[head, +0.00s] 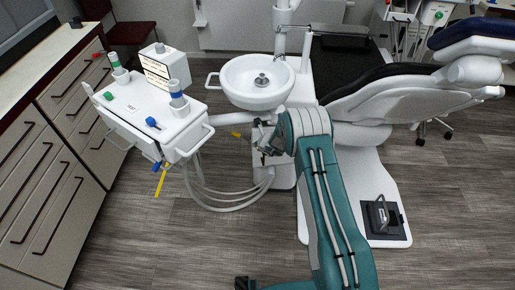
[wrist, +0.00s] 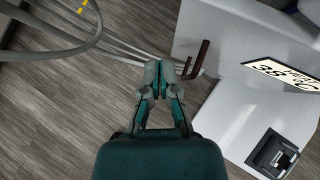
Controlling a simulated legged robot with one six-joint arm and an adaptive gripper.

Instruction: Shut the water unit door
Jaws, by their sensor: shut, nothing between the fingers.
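The white water unit stands below the round basin in the head view, mostly hidden behind my arm; its lower part (head: 284,178) shows. In the wrist view a white panel (wrist: 225,35) with a dark brown handle (wrist: 199,59) fills the upper right. In the head view my gripper (head: 264,142) is partly covered by my arm.
Grey hoses (head: 225,198) loop from the instrument unit (head: 150,130) to the base; they also cross the wrist view's upper left. A round basin (head: 257,84) is above. The dental chair (head: 420,90) and foot pedal (head: 383,217) are right. Floor is open in front.

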